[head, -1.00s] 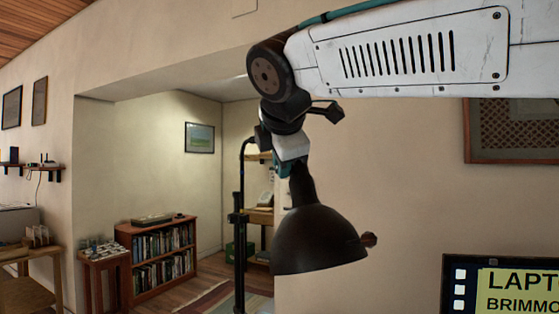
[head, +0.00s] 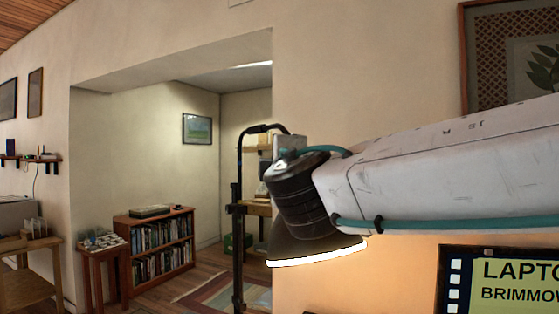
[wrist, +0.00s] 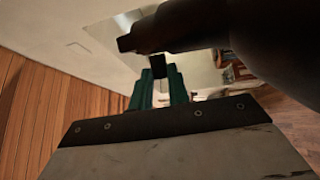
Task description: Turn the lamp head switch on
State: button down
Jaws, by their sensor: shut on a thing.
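The black desk lamp is lit: a bright glowing rim (head: 318,253) shows under its dark lamp head (head: 300,246) in the head view. In the wrist view, the large dark shape at the upper right looks like the lamp (wrist: 245,40), with a short dark part sticking out to the left. My gripper (wrist: 160,68) shows its teal fingers close together, shut on a small dark piece that appears to be the lamp head switch. Its exact outline is hard to tell in the shadow.
A black stand (head: 238,215) rises left of the lamp. A yellow laptop sign (head: 515,280) is at the lower right, and a framed picture (head: 515,50) hangs above my arm. A bookcase (head: 158,250) stands farther back at the left.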

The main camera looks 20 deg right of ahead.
jog(key=shift+f+m+t+h, duration=0.15)
jog(key=shift+m+t+h, duration=0.2)
jog(key=shift+t, duration=0.55)
jog(key=shift+d, duration=0.1)
jog(key=c, duration=1.3)
grip_release()
jog(key=shift+d, duration=0.1)
jog(key=shift+c, duration=0.2)
jog(key=shift+s, duration=0.1)
jog(key=v, duration=0.7)
jog(key=shift+s+f, duration=0.2)
